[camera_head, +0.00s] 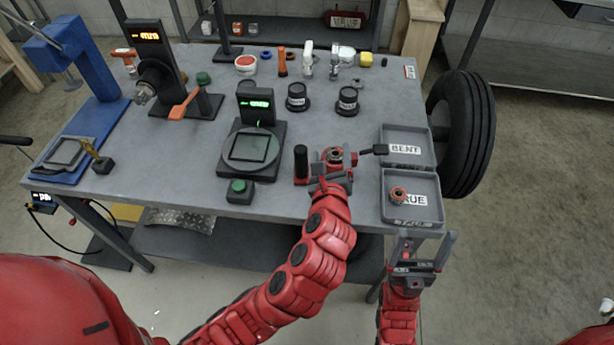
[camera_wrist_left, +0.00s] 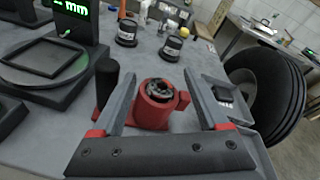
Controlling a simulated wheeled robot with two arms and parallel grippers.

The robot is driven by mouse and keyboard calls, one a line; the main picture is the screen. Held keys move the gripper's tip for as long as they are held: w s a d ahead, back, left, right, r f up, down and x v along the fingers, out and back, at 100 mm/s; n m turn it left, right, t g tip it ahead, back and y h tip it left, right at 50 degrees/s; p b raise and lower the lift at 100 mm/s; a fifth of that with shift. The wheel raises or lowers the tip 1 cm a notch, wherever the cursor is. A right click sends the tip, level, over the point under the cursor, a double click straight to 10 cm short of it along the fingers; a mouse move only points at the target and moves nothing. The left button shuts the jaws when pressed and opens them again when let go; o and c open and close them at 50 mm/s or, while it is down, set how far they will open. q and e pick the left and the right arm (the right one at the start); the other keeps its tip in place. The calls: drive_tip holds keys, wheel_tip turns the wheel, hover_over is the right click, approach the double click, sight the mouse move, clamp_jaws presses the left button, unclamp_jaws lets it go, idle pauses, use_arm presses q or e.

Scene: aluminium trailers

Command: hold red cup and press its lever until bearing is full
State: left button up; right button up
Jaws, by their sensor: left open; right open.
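The red cup (camera_head: 350,159) stands near the table's front edge, with a dark ring-shaped bearing (camera_head: 335,154) on top. In the left wrist view the red cup (camera_wrist_left: 150,112) sits between the open fingers of my left gripper (camera_wrist_left: 160,80), and the bearing (camera_wrist_left: 160,88) shows on it. I cannot tell whether the fingers touch it. A black upright grip (camera_head: 301,162) stands on the cup's left. A lever with a black end (camera_head: 376,149) reaches out to its right. My left gripper (camera_head: 333,172) is open at the cup. My right gripper (camera_head: 421,247) is open and empty before the table's front edge.
A BENT tray (camera_head: 427,160) and a TRUE tray (camera_head: 428,214) lie on the right; a red-ringed bearing (camera_head: 398,194) is in the TRUE tray. A gauge plate (camera_head: 236,166) stands left of the cup. Two black pots (camera_head: 297,96) (camera_head: 347,101) stand behind. A tyre (camera_head: 466,135) is beside the table.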

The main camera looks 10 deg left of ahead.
sight(302, 163)
use_arm(q)
drive_tip(key=shift+s+a+f+m+g+y, duration=0.3)
drive_tip(key=shift+s+a+f+g+y, duration=0.2)
drive_tip(key=shift+a, duration=0.3)
drive_tip(key=shift+s+a+f+m+g+y, duration=0.35)
drive_tip(key=shift+a+f+y, duration=0.25)
drive_tip(key=shift+a, duration=0.25)
drive_tip(key=shift+s+a+f+m+g+y, duration=0.3)
drive_tip(key=shift+s+a+f+y, duration=0.25)
drive_tip(key=shift+a, duration=0.25)
drive_tip(key=shift+w+a+f, duration=0.4)
drive_tip(key=shift+w, duration=0.1)
drive_tip(key=x, duration=0.9)
drive_tip(key=shift+d+f, duration=0.1)
drive_tip(key=shift+c, duration=0.4)
clamp_jaws()
drive_tip(key=shift+s, duration=0.1)
